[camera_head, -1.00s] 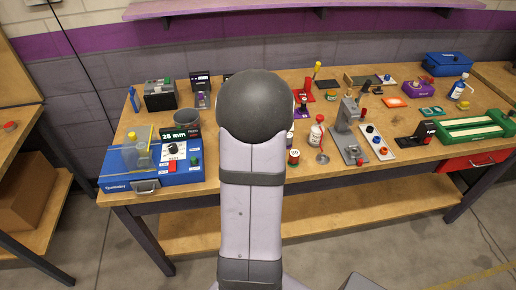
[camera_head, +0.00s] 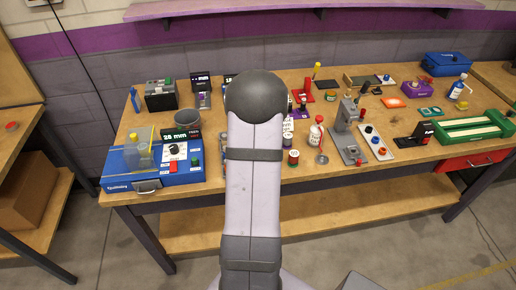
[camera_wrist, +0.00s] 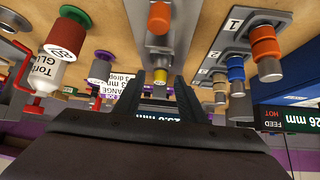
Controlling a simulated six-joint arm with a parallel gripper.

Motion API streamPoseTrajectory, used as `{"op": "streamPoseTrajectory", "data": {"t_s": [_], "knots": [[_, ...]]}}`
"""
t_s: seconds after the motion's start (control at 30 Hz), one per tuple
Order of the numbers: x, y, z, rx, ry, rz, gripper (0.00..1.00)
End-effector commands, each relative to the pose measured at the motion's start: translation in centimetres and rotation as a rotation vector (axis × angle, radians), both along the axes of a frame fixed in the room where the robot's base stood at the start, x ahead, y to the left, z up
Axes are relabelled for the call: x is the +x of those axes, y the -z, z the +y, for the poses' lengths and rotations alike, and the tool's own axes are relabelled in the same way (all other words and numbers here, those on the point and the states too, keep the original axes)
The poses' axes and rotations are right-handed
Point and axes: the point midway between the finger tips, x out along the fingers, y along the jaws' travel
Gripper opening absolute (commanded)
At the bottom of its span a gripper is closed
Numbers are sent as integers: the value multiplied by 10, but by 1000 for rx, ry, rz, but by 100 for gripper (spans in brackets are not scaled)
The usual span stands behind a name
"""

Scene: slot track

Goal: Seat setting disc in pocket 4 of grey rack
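In the wrist view, my gripper (camera_wrist: 160,92) has its two dark fingers apart, with a clear gap between them and nothing visibly held. A small yellow-topped piece (camera_wrist: 160,75) shows just beyond the fingertips, in line with the gap. I cannot tell whether it is the setting disc. A grey rack (camera_wrist: 234,44) with numbered places stands to the right. An orange-topped piece is at 1, a blue one at 2, and paler pieces are further down. Pocket 4 is not clearly readable. In the head view my arm hides the gripper and the rack.
In the wrist view, a grey block with an orange knob (camera_wrist: 159,18) is straight ahead, a glue bottle (camera_wrist: 62,50) is left, and a 26 mm display (camera_wrist: 290,119) is right. In the head view, a blue unit (camera_head: 150,165) stands left and a grey press (camera_head: 347,130) right.

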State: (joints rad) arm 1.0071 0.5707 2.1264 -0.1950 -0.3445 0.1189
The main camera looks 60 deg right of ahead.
Motion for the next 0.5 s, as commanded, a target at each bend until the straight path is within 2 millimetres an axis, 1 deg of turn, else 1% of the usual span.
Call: {"op": "streamPoseTrajectory", "data": {"t_s": [0.07,0.1,0.17,0.2,0.23,0.27,0.5], "knots": [[0,0,0,0,0,0,37],[0,0,0,0,0,0,35],[0,0,0,0,0,0,20],[0,0,0,0,0,0,11],[0,0,0,0,0,0,4],[0,0,0,0,0,0,0],[0,0,0,0,0,0,0]]}}
